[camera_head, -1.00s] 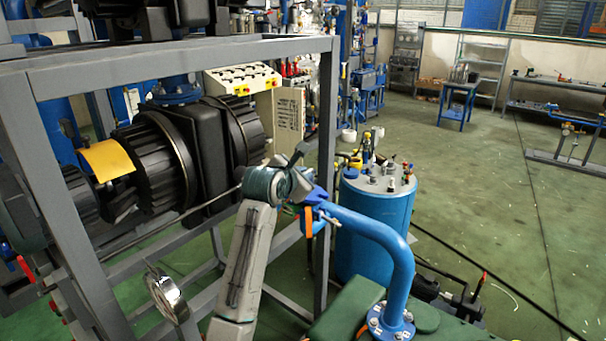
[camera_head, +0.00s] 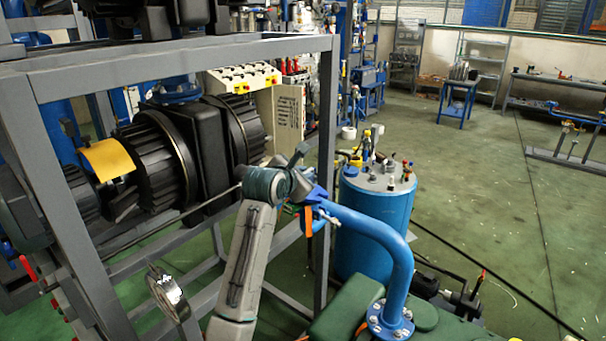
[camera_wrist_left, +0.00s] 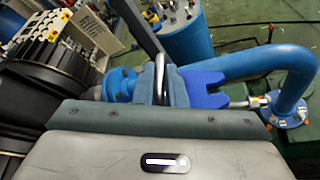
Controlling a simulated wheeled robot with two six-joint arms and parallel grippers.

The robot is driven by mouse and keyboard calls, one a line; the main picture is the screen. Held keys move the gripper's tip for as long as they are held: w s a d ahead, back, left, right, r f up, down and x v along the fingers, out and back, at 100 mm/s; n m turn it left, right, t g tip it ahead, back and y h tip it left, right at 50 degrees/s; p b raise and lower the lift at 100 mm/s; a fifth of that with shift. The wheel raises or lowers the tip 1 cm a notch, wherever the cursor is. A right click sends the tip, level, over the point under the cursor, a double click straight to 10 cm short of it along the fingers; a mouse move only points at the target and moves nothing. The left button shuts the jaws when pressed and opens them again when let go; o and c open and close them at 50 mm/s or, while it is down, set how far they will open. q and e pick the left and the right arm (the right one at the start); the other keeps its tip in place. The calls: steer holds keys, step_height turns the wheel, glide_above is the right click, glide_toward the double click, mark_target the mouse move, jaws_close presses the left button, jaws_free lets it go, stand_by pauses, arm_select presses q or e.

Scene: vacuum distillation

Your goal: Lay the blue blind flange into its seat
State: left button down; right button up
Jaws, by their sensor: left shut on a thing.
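My left gripper (camera_head: 316,198) is at the free end of a thick blue bent pipe (camera_head: 398,262). It is shut on a blue piece, apparently the blue blind flange, mostly hidden by the jaws in the head view. In the left wrist view, the gripper (camera_wrist_left: 180,84) shows blue parts and a metal loop (camera_wrist_left: 160,72) in front of its grey body. A round blue flanged part (camera_wrist_left: 120,84) shows just left of it. The pipe (camera_wrist_left: 250,62) runs behind to the right. I cannot tell whether the held piece touches the pipe end, and I cannot make out the seat.
A grey steel frame (camera_head: 329,130) with dark ribbed pump housings (camera_head: 160,160) stands close on the left. A blue tank (camera_head: 372,230) with fittings stands behind the pipe. A round gauge (camera_head: 165,293) is at the lower left. Green floor is open at the right.

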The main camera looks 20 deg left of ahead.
arm_select(q)
steer(key=shift+f, duration=0.75)
steer(key=c, duration=1.4)
jaws_free()
steer(key=shift+s, duration=0.1)
steer(key=shift+f, duration=0.1)
steer(key=b+v, duration=0.4)
steer(key=v, duration=0.7)
steer(key=shift+b, duration=0.4)
steer(key=shift+d, duration=0.1)
